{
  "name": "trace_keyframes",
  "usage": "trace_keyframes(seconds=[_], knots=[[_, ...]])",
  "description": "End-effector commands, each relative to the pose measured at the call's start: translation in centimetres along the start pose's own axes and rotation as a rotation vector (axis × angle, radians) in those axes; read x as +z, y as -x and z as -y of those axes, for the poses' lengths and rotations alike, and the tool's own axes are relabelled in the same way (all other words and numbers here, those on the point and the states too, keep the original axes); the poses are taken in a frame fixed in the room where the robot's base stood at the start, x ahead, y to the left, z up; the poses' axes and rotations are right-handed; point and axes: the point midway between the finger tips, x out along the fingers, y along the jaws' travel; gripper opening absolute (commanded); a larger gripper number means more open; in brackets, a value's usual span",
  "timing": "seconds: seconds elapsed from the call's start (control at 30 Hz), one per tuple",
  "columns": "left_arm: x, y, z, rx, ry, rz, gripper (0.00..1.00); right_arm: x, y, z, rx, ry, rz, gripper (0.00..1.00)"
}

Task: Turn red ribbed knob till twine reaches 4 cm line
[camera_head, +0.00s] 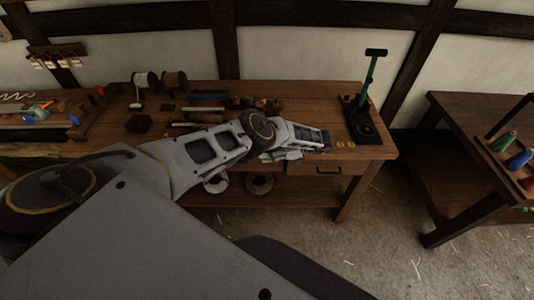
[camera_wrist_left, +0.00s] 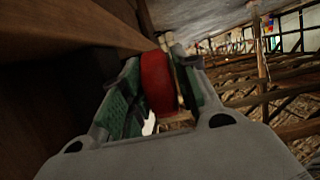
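The red ribbed knob (camera_wrist_left: 157,82) shows in the left wrist view between the two green-padded fingers of my left gripper (camera_wrist_left: 160,75). The fingers lie close against it on both sides, so the gripper looks shut on it. In the head view my left gripper (camera_head: 318,141) is at the front right part of the workbench (camera_head: 345,152), and its fingers and wrist hide the knob. The twine at the knob and the 4 cm line cannot be made out. My right gripper is not in view.
A green-handled upright tool (camera_head: 368,80) stands at the bench's right end. Spools (camera_head: 146,80) and small tools lie at the back left. A side table (camera_head: 470,150) with coloured cones (camera_head: 518,158) stands at right, across open floor (camera_head: 395,215). A drawer (camera_head: 328,169) is under the bench top.

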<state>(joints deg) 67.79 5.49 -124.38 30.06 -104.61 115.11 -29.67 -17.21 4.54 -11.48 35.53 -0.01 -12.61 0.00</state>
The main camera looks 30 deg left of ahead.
Motion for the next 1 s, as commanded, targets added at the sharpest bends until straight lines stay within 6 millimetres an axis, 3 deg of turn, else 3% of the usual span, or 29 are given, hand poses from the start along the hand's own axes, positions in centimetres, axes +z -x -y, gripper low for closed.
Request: trace_keyframes(seconds=[0.47, 1.0], knots=[[-0.7, 0.5, -0.1, 0.005, 0.000, 0.003, 0.30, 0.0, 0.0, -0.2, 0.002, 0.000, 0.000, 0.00], [-3.5, 1.2, -0.1, 0.000, 0.000, 0.000, 0.30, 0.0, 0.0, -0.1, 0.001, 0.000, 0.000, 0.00]])
